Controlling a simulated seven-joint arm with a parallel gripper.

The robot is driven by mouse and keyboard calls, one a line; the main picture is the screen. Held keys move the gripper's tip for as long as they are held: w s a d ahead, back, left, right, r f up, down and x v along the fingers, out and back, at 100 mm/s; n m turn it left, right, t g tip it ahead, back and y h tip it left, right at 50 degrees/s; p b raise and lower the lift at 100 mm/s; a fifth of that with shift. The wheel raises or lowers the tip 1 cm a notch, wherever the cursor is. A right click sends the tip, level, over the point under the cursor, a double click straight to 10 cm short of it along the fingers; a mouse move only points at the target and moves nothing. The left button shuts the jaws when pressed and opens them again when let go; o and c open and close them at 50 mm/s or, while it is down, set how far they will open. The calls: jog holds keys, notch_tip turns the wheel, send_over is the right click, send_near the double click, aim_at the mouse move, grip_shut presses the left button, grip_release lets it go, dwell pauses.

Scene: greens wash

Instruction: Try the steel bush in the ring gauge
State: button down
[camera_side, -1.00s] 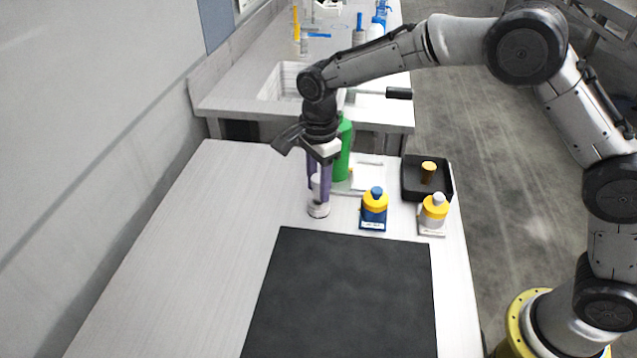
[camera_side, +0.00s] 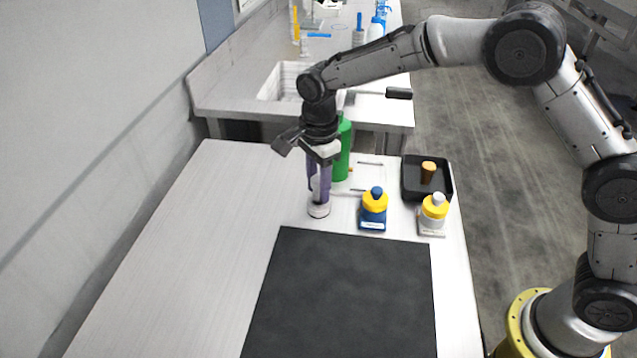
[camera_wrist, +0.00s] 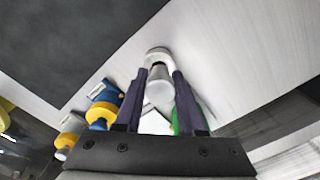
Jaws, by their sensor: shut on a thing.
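My gripper (camera_side: 319,186), with purple fingers, is shut on a pale grey cylinder, the steel bush (camera_side: 316,188). In the wrist view the bush (camera_wrist: 160,92) sits between the fingertips of my gripper (camera_wrist: 160,74). The ring gauge looks to be the pale round piece (camera_side: 319,210) on the bench directly below the bush. Its rim and dark inside also show in the wrist view (camera_wrist: 158,54). The bush's lower end is at or just over the ring; I cannot tell whether it is inside.
A blue yellow-collared piece (camera_side: 373,214) and a grey yellow-collared one (camera_side: 433,216) stand to the right. A black tray (camera_side: 410,193) holds an orange-brown piece (camera_side: 428,171). A green bottle (camera_side: 342,155) stands close behind my gripper. A dark mat (camera_side: 345,300) lies bare in front; the left bench is clear.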

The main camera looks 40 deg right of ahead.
jog(key=shift+f, duration=0.6)
dwell(0.8)
jog(key=shift+r, duration=0.15)
jog(key=shift+r, duration=0.55)
jog(key=shift+r, duration=3.05)
